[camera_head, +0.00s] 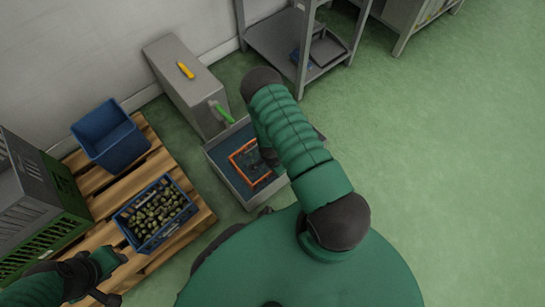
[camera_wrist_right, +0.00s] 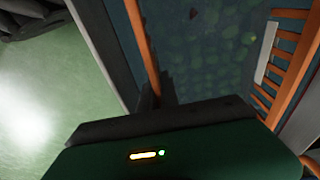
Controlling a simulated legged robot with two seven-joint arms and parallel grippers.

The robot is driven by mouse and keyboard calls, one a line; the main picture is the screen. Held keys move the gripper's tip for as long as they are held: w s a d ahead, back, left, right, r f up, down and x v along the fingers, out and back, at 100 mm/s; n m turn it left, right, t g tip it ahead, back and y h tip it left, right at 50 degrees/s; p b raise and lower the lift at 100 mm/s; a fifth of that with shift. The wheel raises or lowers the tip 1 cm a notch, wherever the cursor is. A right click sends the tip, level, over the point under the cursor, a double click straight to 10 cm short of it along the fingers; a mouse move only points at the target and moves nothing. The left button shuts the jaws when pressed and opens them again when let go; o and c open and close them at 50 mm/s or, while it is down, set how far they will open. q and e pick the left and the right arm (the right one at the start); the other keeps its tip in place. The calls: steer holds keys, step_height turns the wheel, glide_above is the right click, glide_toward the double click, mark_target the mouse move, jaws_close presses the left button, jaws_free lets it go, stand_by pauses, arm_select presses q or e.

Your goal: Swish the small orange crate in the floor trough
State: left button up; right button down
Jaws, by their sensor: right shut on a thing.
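The small orange crate (camera_head: 239,172) sits inside the grey floor trough (camera_head: 222,176), in dark water. In the right wrist view its slatted orange wall (camera_wrist_right: 287,72) is at the right, and greenish round shapes show under the water inside it. My right gripper (camera_wrist_right: 153,92) is shut on the orange crate's near rim; in the head view my arm hides part of the gripper and the crate. My left gripper (camera_head: 112,279) is open and empty at the lower left, near the pallet's front edge.
A grey cabinet (camera_head: 182,88) with a green spout stands behind the trough. On the wooden pallet (camera_head: 189,203) at left are a blue crate of olives (camera_head: 133,237), an empty blue bin (camera_head: 109,136) and green and grey crates. A metal rack (camera_head: 302,75) stands behind. The right floor is clear.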

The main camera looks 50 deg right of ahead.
steer(key=shift+s+d, duration=0.1)
steer(key=shift+d, duration=1.1)
steer(key=shift+w+a+p, duration=0.15)
steer(key=shift+a+p, duration=0.1)
steer(key=shift+a, duration=1)
steer(key=shift+w+a+p, duration=0.1)
steer(key=shift+a+p, duration=0.15)
steer(key=shift+a, duration=0.95)
steer(key=shift+s+d, duration=0.15)
steer(key=shift+d, duration=1.1)
steer(key=shift+s+d, duration=0.1)
steer(key=shift+d, duration=1.1)
steer(key=shift+w+a+r, duration=0.1)
steer(key=shift+w+a, duration=0.05)
steer(key=shift+a, duration=1.05)
steer(key=shift+w+a+p, duration=0.1)
steer(key=shift+a+p, duration=0.25)
steer(key=shift+a, duration=0.95)
steer(key=shift+d, duration=1.3)
